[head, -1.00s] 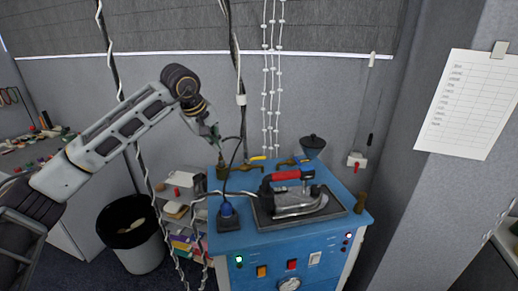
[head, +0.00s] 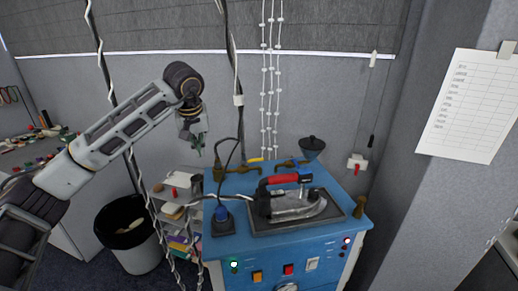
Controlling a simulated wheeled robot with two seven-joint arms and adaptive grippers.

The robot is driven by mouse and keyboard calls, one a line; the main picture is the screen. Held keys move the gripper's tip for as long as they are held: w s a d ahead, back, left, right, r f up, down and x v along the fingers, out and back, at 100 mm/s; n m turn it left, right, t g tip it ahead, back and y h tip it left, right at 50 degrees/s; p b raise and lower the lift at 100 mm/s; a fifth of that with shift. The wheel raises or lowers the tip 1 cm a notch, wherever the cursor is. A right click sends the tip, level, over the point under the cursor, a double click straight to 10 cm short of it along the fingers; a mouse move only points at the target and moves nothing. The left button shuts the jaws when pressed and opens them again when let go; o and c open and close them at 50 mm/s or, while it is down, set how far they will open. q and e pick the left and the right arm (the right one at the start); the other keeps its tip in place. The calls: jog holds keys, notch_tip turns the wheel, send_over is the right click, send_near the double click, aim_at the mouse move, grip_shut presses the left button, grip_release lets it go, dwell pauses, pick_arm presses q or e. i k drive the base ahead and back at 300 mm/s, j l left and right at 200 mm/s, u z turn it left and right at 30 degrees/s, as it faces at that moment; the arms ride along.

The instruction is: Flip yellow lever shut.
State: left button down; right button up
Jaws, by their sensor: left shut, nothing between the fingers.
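The yellow lever (head: 255,159) is a small bar at the back edge of the blue ironing station (head: 300,233), beside the brass pipe fittings (head: 224,172). It is small here, and I cannot tell its exact angle. My left gripper (head: 197,150) hangs in the air above and left of the station's back left corner, pointing down. It is shut and empty, apart from the lever and to its left. My right gripper is not in view.
An iron (head: 297,205) with a red handle rests on a dark tray. A dark cable rises near the fittings. A funnel (head: 312,143) stands at the back right. A bin (head: 135,255) and a cluttered shelf stand left of the station.

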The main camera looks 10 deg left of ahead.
aim_at(258, 160)
jog(key=i+l, duration=0.7)
jog(key=i, duration=0.05)
